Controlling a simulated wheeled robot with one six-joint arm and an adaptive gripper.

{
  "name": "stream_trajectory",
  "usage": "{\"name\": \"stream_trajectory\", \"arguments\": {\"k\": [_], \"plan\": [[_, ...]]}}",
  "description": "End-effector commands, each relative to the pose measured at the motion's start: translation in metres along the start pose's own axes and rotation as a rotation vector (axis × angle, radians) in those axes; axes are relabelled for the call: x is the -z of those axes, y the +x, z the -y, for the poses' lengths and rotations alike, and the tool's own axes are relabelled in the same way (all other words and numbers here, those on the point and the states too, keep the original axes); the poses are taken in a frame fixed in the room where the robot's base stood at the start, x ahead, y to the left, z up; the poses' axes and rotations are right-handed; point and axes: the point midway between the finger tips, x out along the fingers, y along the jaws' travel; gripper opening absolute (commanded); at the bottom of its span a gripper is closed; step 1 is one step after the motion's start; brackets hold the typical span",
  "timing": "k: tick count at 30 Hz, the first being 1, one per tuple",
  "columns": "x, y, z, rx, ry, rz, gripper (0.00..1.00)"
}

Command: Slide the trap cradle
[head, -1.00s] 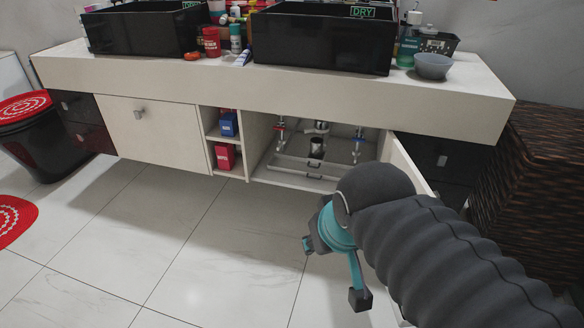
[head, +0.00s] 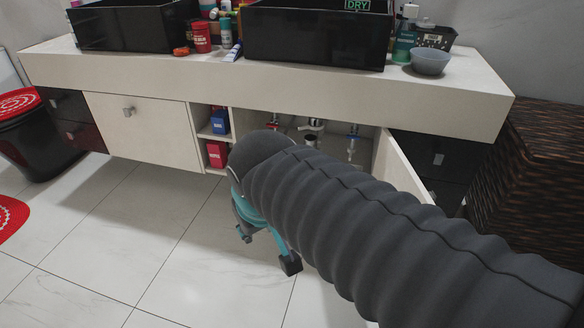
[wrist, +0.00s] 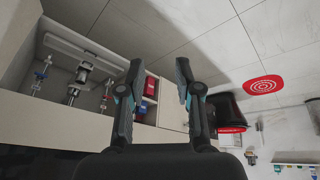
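My gripper (wrist: 160,68) is open and empty in the wrist view, its two dark and teal fingers well apart. In the head view my gripper (head: 266,247) hangs in front of the vanity, below the open shelf niche. The open sink cabinet shows trap plumbing (wrist: 77,82) in the wrist view, left of my fingers. A pale bar at the cabinet front, apparently the trap cradle (wrist: 80,50), runs beside the plumbing. My gripper is clear of it. In the head view my arm hides the cradle; only upper plumbing (head: 312,128) shows.
The open cabinet door (head: 398,165) stands out on the right, close to my arm. The shelf niche holds a blue box (head: 220,122) and a red box (head: 217,154). A closed door (head: 140,130) lies to the left. The tiled floor (head: 150,240) in front is clear.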

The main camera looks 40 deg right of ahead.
Motion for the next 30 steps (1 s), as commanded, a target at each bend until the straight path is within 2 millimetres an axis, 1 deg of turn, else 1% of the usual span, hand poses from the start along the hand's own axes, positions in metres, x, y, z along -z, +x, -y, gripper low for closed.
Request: {"name": "stream_trajectory", "arguments": {"k": [1,6,15,23,26,30], "plan": [[0.005,0.010,-0.009,-0.041,0.006,0.044,0.34],[0.023,0.037,-0.048,-0.215,0.019,0.182,0.34],[0.064,0.086,-0.115,-0.546,0.014,0.358,0.34],[0.105,0.138,-0.170,-0.839,-0.030,0.431,0.34],[0.122,0.161,-0.188,-0.948,-0.058,0.436,0.34],[0.145,0.198,-0.209,-1.094,-0.108,0.422,0.34]]}}
